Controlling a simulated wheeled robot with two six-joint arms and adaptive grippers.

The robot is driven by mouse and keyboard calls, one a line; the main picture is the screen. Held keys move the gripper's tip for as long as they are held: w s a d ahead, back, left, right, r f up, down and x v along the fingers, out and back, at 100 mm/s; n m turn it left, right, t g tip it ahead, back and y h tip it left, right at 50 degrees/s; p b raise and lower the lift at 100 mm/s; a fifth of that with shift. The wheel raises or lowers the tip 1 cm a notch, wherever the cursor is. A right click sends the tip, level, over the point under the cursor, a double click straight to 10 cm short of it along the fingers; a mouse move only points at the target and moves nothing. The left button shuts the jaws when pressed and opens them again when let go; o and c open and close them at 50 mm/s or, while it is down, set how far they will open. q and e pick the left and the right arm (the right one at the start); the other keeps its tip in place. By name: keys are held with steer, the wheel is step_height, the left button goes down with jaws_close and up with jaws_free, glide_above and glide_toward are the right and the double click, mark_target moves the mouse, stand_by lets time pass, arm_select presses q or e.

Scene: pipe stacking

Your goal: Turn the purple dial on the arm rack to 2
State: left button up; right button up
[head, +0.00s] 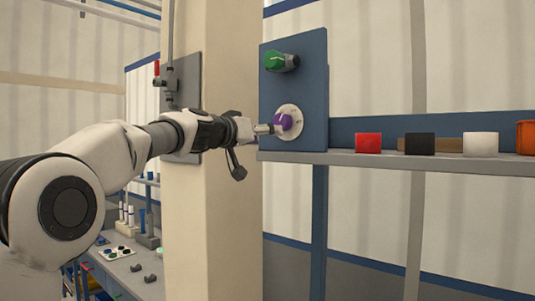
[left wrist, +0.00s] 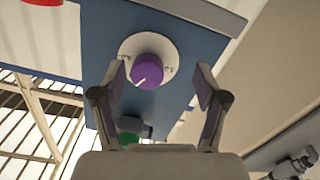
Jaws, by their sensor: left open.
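The purple dial (head: 284,122) sits on a round white plate (head: 297,116) on the blue panel (head: 317,75) of the rack. It also shows in the left wrist view (left wrist: 154,70), with a white pointer line on its face; the marks on the plate are too small to read. My left gripper (head: 268,128) reaches in from the left, close to the dial. In the left wrist view (left wrist: 160,84) its two fingers are apart, one to each side of the dial's lower part. I cannot tell whether they touch it. My right gripper is not in view.
A green knob (head: 281,62) sits above the dial on the same panel. A shelf (head: 400,160) to the right holds a red block (head: 368,143), a black block (head: 419,143), a white block (head: 481,144) and an orange object (head: 526,137). A beige column (head: 228,220) stands behind my arm.

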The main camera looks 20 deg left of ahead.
mark_target(280, 124)
arm_select(q)
step_height(280, 124, up, 4)
steer(key=s, duration=0.2)
steer(key=p+x, duration=0.5)
steer(key=x, duration=0.2)
steer(key=shift+w+f+p, duration=0.1)
steer(key=shift+w+p, duration=0.1)
steer(key=shift+p, duration=0.15)
steer(key=shift+w+d, duration=0.15)
steer(key=shift+w, duration=0.15)
steer(key=shift+d+f+p, duration=0.1)
steer(key=shift+p, duration=0.2)
steer(key=shift+s, duration=0.1)
steer(key=shift+f, duration=0.15)
steer(key=c, duration=1.2)
